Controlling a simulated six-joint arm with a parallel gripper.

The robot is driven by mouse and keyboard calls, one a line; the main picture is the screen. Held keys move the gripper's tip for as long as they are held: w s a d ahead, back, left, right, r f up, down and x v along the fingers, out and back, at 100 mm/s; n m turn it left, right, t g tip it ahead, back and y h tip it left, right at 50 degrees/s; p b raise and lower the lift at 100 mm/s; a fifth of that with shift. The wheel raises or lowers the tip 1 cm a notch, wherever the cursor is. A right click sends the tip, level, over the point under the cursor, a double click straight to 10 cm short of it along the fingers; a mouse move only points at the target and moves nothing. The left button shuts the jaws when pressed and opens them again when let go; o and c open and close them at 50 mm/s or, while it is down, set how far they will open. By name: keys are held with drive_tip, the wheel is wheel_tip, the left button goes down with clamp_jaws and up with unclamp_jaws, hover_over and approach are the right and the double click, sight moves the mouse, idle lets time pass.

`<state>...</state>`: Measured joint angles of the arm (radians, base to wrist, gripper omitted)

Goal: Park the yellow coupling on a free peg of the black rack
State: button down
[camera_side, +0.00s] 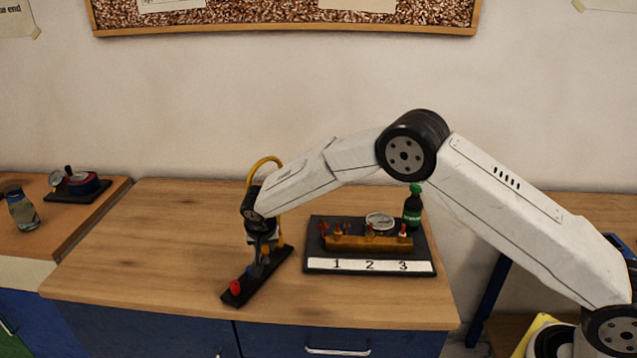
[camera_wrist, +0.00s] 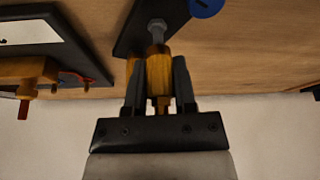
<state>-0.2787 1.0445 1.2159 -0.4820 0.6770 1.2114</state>
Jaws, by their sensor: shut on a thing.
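My gripper (camera_wrist: 158,90) is shut on the yellow coupling (camera_wrist: 158,72), which sits between the two dark fingers in the wrist view. A grey peg-like piece (camera_wrist: 157,28) lies in line with the coupling's end, against the black rack (camera_wrist: 138,32). I cannot tell whether the coupling is around it or just touching it. In the side view my gripper (camera_side: 260,257) points down over the black rack (camera_side: 232,300). A red coupling (camera_side: 235,287) and a blue coupling (camera_side: 250,270) are on the rack's near part. The blue one also shows in the wrist view (camera_wrist: 206,6). The fingers hide the yellow coupling in the side view.
Right of the rack is a black board (camera_side: 312,250) with a brass manifold (camera_side: 368,243), a gauge (camera_side: 380,220) and a label strip (camera_side: 370,266) reading 1 2 3. A yellow hose (camera_side: 263,161) arches by my wrist.

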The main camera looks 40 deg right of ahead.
drive_tip(key=shift+f, duration=1.15)
idle(0.6)
unclamp_jaws()
idle(0.4)
drive_tip(key=shift+r, duration=0.1)
drive_tip(key=shift+v, duration=3.85)
